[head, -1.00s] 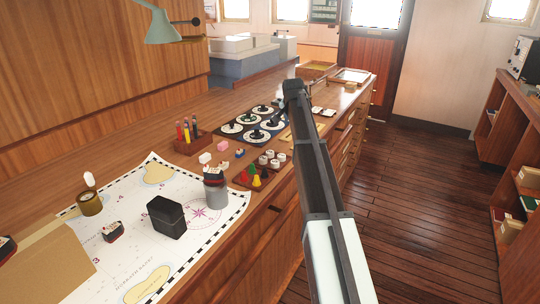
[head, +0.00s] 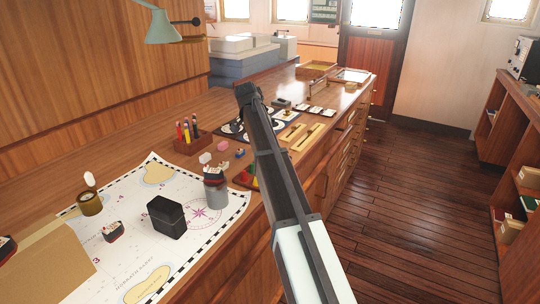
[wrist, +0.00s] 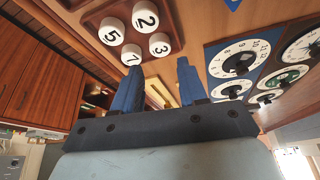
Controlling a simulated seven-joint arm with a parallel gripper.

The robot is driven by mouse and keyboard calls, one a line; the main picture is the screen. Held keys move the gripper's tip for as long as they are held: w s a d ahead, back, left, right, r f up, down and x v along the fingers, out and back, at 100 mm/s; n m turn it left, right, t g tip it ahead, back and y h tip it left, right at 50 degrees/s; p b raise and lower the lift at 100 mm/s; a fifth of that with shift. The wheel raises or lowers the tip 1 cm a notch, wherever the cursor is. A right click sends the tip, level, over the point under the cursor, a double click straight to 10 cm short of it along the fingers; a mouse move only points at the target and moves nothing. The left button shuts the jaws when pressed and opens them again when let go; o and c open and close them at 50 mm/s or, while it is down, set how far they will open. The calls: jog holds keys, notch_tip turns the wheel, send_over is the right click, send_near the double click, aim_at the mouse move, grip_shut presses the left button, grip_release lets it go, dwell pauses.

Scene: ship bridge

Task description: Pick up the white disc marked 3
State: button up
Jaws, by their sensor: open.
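The white disc marked 3 (wrist: 160,44) shows in the wrist view, at the lower right of a small group of white numbered discs on a brown wooden tray (wrist: 95,14). The discs marked 2 (wrist: 145,15) and 5 (wrist: 112,32) are beside it, and another disc (wrist: 131,55), partly behind the left finger, seems marked 7. My gripper (wrist: 159,68) is open and empty, its blue fingers apart. In the picture, disc 3 lies just above the gap between the fingertips. In the head view my arm hides the discs and the gripper.
A panel of round dials (wrist: 240,62) is close to the right of the tray in the wrist view. In the head view, a grey cup (head: 215,193), a black box (head: 166,217) and a pen rack (head: 190,145) stand on the counter. Brass-coloured bars (head: 306,137) lie right of my arm.

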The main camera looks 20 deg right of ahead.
jog(key=shift+x, duration=3.8)
jog(key=shift+d, duration=0.1)
